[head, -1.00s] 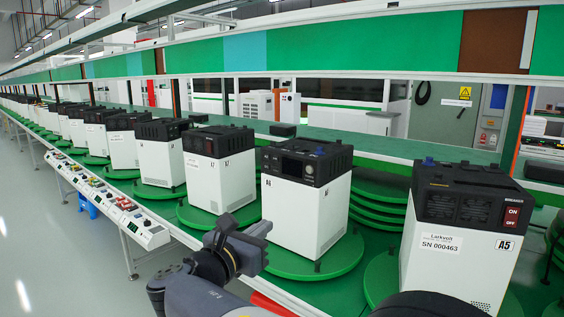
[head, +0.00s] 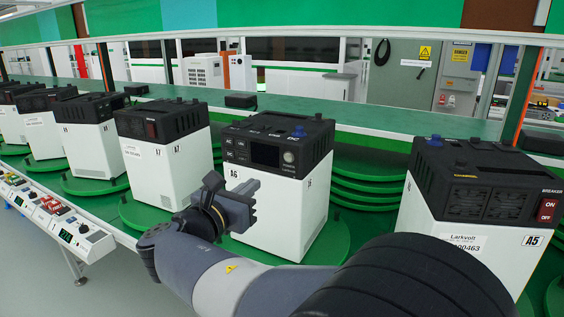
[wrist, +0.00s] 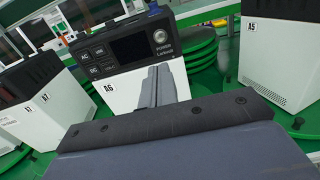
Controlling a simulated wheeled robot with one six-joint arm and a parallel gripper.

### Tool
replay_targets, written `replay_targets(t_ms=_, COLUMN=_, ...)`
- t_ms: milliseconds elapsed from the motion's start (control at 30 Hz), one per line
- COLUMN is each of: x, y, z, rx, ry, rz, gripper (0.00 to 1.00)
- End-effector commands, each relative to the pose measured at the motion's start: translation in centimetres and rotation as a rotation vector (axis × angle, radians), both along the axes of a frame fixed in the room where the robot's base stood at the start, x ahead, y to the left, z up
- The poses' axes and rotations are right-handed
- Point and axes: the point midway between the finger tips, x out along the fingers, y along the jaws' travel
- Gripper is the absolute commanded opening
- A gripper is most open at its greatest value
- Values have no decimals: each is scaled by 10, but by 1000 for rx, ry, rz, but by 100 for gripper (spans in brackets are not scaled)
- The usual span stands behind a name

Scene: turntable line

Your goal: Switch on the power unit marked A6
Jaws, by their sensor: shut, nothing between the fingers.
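The A6 power unit (head: 264,211) is a white box with a black top on a round green plate, just beyond my gripper. Its A6 label and black front panel also show in the wrist view (wrist: 108,88). The panel has several small buttons at left, a dark screen (wrist: 132,45) and a round grey button (wrist: 158,34) above the word POWER at right. My gripper (head: 247,196) is shut and empty in front of the unit's white front face. In the wrist view its fingers (wrist: 158,88) stand below the screen and button; contact cannot be told.
The A5 unit (head: 465,225), with a red ON/OFF breaker switch (head: 548,210), stands to the right. The A7 unit (head: 165,175) stands to the left, with more units beyond. A control rail (head: 60,220) runs along the left front.

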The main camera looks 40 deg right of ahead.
Motion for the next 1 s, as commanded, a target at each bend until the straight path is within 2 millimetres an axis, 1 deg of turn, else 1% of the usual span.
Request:
replay_targets(t_ms=133, x=2, y=-4, z=0, rx=0, ry=0, rz=-2, gripper=0)
replay_targets(t_ms=267, x=6, y=-16, z=0, rx=1, ry=0, rz=-5, gripper=0)
replay_targets(t_ms=567, x=25, y=-62, z=0, rx=1, ry=1, rz=-5, gripper=0)
replay_targets(t_ms=800, x=41, y=-101, z=1, rx=-1, ry=2, rz=-5, gripper=0)
replay_targets(t_ms=1000, x=50, y=-123, z=0, rx=0, ry=1, rz=-2, gripper=0)
